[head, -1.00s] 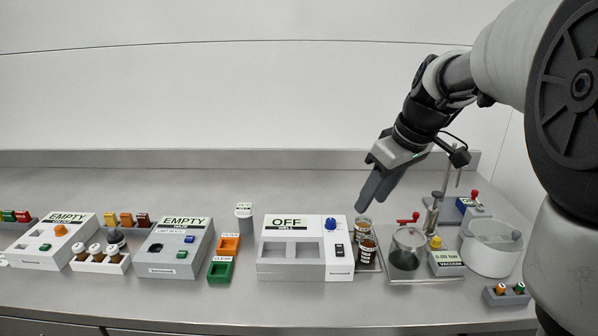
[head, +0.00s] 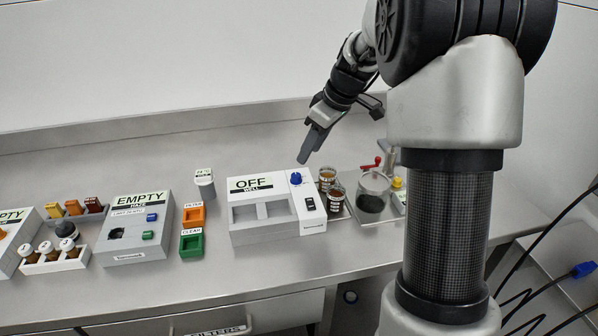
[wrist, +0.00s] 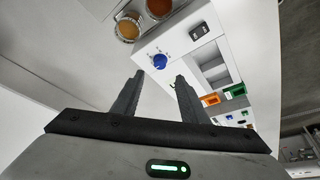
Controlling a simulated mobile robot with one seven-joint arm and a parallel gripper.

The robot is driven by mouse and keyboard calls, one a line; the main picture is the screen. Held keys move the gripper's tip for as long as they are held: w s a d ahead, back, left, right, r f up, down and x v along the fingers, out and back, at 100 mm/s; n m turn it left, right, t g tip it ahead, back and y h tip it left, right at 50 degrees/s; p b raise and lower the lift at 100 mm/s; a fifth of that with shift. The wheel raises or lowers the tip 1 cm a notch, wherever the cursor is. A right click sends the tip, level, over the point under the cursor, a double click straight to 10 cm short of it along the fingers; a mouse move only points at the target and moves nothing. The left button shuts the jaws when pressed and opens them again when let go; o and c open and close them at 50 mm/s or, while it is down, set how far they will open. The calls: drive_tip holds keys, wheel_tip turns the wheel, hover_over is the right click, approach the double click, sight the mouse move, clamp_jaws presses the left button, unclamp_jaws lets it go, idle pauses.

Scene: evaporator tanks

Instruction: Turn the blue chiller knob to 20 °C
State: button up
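A blue knob (head: 296,178) sits on the top right of a white unit (head: 306,222) whose display (head: 250,184) reads OFF, with WELL below it. A black rocker switch (head: 310,204) is below the knob. My gripper (head: 303,160) points down, a little above and behind the knob in the head view. In the wrist view the knob (wrist: 160,61) shows just beyond the gap between my two fingertips (wrist: 159,76). The fingers are apart and empty. I cannot tell whether either touches the knob. No temperature reading is legible.
Two amber jars (head: 336,200) stand close to the unit's right side. A glass vessel of dark liquid (head: 371,191) with a red-handled valve is further right. Orange (head: 193,215) and green (head: 191,243) holders are at the left. My arm column hides the right of the bench.

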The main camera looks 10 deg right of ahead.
sight(296, 175)
drive_tip(key=x, duration=0.9)
drive_tip(key=shift+w+f+b, duration=0.1)
drive_tip(key=shift+b, duration=0.25)
clamp_jaws()
drive_tip(key=shift+a, duration=0.1)
